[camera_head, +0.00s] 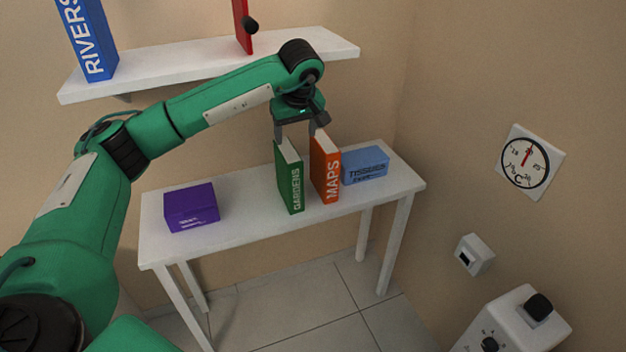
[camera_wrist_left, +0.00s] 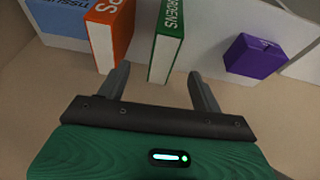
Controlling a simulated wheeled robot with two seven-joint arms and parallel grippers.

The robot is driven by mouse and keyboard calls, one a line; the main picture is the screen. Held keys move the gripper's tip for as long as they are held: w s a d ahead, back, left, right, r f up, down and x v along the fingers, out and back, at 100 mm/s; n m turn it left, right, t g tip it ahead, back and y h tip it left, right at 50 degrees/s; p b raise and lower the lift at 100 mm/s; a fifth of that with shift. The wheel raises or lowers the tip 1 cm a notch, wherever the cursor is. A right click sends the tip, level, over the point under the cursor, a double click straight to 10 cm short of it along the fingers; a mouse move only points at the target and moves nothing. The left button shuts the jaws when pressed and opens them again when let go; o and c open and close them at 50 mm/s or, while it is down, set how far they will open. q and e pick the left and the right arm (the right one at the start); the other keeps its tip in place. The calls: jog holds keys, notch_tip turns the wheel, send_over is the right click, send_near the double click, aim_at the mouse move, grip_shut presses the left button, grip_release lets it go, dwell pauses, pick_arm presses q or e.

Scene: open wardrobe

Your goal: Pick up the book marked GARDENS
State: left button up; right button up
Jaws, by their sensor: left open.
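The green book GARDENS (camera_head: 290,178) stands upright on the white table. The orange book MAPS (camera_head: 325,170) stands upright just to its right, with a narrow gap between them. My left gripper (camera_head: 296,133) is open and empty, pointing down at the top of GARDENS. In the left wrist view, GARDENS (camera_wrist_left: 167,42) lies between the lines of the two open fingers (camera_wrist_left: 160,78). One finger is on the MAPS (camera_wrist_left: 108,32) side and the other on the free side. I cannot tell whether the fingertips reach past the book's top edge. My right gripper is not in view.
A purple box (camera_head: 191,206) stands left on the table (camera_head: 240,197), and a blue TISSUES box (camera_head: 365,165) stands right of MAPS. A shelf (camera_head: 190,66) above holds the blue RIVERS book (camera_head: 88,40) and a red book (camera_head: 242,25). My left arm passes close to the shelf's front.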

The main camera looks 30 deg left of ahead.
aim_at(289, 152)
pick_arm(q)
jog(key=shift+w+a+r+y, duration=0.1)
jog(key=shift+a+r+y, duration=0.3)
jog(key=shift+a+f, duration=0.1)
jog(key=shift+a, duration=0.05)
jog(key=x, duration=0.8)
jog(key=shift+w, duration=0.1)
jog(key=shift+x, duration=2.5)
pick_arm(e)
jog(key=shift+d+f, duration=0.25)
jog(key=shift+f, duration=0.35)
pick_arm(q)
jog(key=shift+a+f, duration=0.1)
jog(key=shift+f, duration=0.1)
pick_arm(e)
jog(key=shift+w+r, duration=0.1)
pick_arm(q)
grip_shut()
